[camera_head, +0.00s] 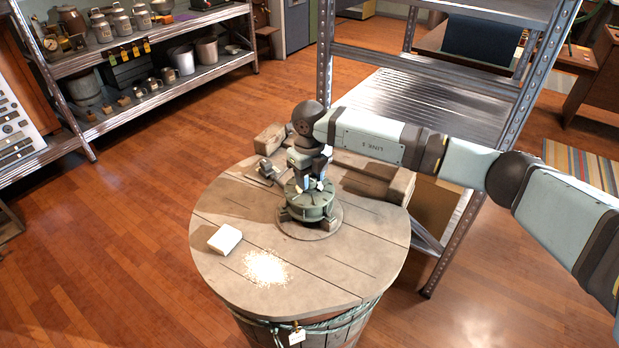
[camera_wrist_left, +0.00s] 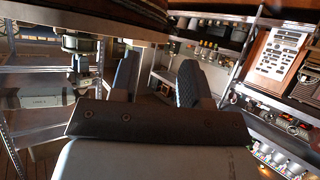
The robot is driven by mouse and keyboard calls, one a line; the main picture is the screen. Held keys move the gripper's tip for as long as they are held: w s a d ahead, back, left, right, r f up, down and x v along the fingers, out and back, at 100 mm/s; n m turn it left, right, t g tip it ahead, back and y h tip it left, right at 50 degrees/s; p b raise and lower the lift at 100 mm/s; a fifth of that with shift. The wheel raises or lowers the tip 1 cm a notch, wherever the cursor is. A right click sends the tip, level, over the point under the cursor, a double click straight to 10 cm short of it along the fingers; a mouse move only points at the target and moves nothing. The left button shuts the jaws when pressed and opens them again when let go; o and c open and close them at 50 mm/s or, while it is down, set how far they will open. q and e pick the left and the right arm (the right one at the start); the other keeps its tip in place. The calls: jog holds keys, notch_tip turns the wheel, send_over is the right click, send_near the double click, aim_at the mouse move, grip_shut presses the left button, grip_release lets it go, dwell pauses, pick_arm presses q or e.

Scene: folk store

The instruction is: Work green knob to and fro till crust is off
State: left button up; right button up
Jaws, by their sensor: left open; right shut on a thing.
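The green knob (camera_head: 308,204) is a round, ribbed piece on a disc-shaped base, standing upright on the round wooden barrel top (camera_head: 345,262). My right gripper (camera_head: 312,184) points down from above and is shut on the green knob; the arm hides part of its upper side. I cannot make out crust on the knob from here. My left gripper (camera_wrist_left: 157,82) shows only in the left wrist view, with its two dark fingers apart and nothing between them. It is away from the knob, below the level of the barrel top.
A white block (camera_head: 224,239) and a patch of pale crumbs (camera_head: 267,268) lie on the front of the barrel top. Wooden blocks (camera_head: 372,178) lie behind the knob. A metal shelf unit (camera_head: 440,110) stands close behind; a stocked shelf (camera_head: 150,80) stands at the left.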

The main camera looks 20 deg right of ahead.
aim_at(310, 178)
jog(key=n+b, duration=0.1)
jog(key=n, duration=0.4)
jog(key=shift+w+n, duration=0.1)
jog(key=shift+n, duration=0.2)
jog(key=n+b, duration=0.1)
jog(key=n, duration=0.4)
jog(key=shift+r+n, duration=0.1)
jog(key=shift+n, duration=0.3)
jog(key=shift+b, duration=0.3)
jog(key=o, duration=0.9)
notch_tip(310, 178, up, 14)
jog(key=shift+f+p, duration=0.1)
jog(key=shift+p, duration=0.8)
